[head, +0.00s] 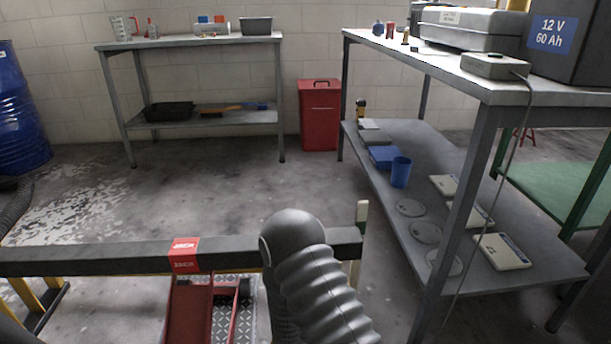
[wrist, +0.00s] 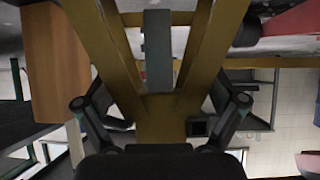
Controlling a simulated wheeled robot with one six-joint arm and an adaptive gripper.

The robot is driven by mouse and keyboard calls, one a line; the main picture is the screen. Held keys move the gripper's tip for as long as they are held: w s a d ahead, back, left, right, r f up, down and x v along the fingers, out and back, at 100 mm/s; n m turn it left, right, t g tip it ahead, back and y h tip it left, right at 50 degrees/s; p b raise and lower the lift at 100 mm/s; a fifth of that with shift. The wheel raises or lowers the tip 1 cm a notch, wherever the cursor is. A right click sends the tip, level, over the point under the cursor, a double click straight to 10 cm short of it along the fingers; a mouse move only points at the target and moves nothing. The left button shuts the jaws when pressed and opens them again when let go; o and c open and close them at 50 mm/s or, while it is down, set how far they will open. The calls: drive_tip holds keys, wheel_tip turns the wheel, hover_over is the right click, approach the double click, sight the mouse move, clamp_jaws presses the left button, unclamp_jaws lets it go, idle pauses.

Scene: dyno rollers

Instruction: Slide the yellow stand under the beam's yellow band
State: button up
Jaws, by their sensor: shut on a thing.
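In the wrist view, the yellow stand (wrist: 158,125) fills the middle, its legs spreading in a V. My gripper (wrist: 160,108) has a finger on each side of its post and is shut on it. In the head view my arm hides the gripper and most of what it holds. The dark beam (head: 90,262) runs across the lower part of the head view. A red band (head: 184,255) marked JACK is on it; I see no yellow band. Yellow legs (head: 40,300) show under its left part, and a yellow piece (head: 354,274) shows under its right end beside my arm.
A red jack (head: 190,310) stands below the red band, over a checker plate (head: 226,312). A metal shelf table (head: 440,215) is close on the right. A workbench (head: 190,42), red bin (head: 319,115) and blue drum (head: 20,115) stand behind. The middle floor is clear.

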drive_tip(key=shift+w+a+f, duration=0.1)
drive_tip(key=shift+w+a, duration=0.1)
drive_tip(key=shift+w, duration=1.55)
drive_tip(key=shift+c, duration=0.9)
drive_tip(key=shift+w, duration=0.15)
drive_tip(key=shift+w+a, duration=0.15)
drive_tip(key=shift+w, duration=1.25)
drive_tip(key=o, duration=1.6)
